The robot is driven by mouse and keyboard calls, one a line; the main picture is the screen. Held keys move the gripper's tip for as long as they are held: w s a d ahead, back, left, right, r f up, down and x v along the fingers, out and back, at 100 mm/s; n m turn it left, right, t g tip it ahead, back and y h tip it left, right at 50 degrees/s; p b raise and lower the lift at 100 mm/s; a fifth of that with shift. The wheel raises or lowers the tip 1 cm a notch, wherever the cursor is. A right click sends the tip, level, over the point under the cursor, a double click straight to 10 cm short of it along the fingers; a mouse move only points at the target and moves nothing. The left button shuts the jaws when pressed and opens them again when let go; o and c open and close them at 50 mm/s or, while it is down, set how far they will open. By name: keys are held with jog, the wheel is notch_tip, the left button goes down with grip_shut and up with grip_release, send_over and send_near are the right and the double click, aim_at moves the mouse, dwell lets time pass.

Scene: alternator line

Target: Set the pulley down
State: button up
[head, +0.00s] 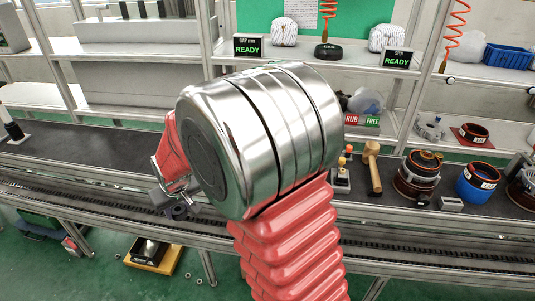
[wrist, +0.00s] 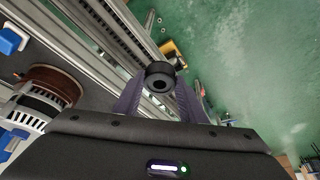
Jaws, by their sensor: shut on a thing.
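The pulley (wrist: 160,76) is a small dark ring with a hole in its middle. In the wrist view it sits between the tips of my gripper (wrist: 158,92), whose two fingers are shut on it. In the head view my gripper (head: 176,204) shows left of my big metal arm joint, with the dark pulley (head: 180,212) at its tip. The pulley appears held in the air near the bench's front rail. The gap below it cannot be judged. Part of the gripper is hidden behind my arm.
The dark bench (head: 95,150) has a clear stretch at left. At right stand a mallet (head: 373,168), a copper-wound part (head: 418,172) and a blue-sided part (head: 478,181). Shelf uprights stand behind.

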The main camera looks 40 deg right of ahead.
jog(key=shift+s+a, duration=0.1)
jog(key=shift+a, duration=0.2)
